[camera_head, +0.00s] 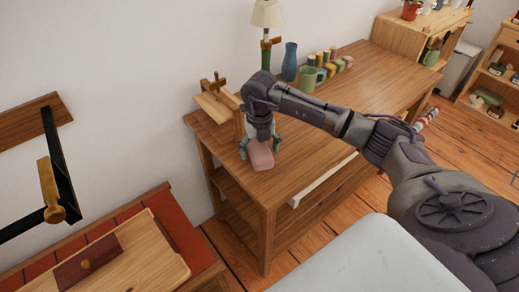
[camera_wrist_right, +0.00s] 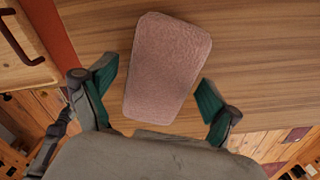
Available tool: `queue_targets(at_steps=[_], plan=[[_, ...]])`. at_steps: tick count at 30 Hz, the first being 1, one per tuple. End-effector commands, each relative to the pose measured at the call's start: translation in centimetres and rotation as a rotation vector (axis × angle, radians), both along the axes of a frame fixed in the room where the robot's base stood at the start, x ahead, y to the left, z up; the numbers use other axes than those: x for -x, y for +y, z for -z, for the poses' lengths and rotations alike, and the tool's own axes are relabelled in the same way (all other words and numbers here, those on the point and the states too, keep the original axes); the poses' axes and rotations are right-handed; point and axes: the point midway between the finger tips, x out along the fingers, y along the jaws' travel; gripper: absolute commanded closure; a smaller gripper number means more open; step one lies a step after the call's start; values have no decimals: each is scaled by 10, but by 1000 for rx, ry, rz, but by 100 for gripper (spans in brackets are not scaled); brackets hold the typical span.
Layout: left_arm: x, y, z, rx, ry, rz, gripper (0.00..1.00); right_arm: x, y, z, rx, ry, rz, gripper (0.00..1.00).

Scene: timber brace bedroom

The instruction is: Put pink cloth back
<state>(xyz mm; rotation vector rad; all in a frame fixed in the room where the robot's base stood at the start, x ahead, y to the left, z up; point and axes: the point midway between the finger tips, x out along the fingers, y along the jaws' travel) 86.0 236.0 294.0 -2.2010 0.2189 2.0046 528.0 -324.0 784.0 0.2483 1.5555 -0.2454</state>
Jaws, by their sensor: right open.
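The pink cloth (camera_head: 260,155) is a folded pad lying on the wooden table (camera_head: 340,115), near its left end. My right gripper (camera_head: 258,148) is above the table at the cloth, pointing down. In the right wrist view, the cloth (camera_wrist_right: 165,68) lies on the wood grain, slightly tilted. The open green-padded fingers of my right gripper (camera_wrist_right: 155,98) are on either side of its near end, with gaps showing. I cannot tell whether they touch the tabletop. My left gripper is not in view.
A wooden stand (camera_head: 218,103) is just left of the right gripper. A lamp (camera_head: 266,40), blue vase (camera_head: 290,62), green mug (camera_head: 311,78) and several small coloured jars (camera_head: 330,65) stand along the wall. The tabletop's front right is clear.

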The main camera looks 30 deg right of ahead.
Motion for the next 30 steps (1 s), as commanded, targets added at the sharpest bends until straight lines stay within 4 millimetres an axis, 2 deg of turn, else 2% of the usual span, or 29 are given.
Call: queue_targets(at_steps=[7, 11, 21, 25, 30], plan=[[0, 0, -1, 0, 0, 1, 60, -1, 0, -10, -1, -3, 0, 11], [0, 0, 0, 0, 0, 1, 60, -1, 0, -32, 1, -6, -1, 11], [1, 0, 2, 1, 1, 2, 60, -1, 0, -102, 1, -5, -1, 11], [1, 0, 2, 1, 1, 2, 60, -1, 0, -117, 0, -3, 0, 11], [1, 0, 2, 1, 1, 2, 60, 0, 0, -123, 0, -1, 0, 11]])
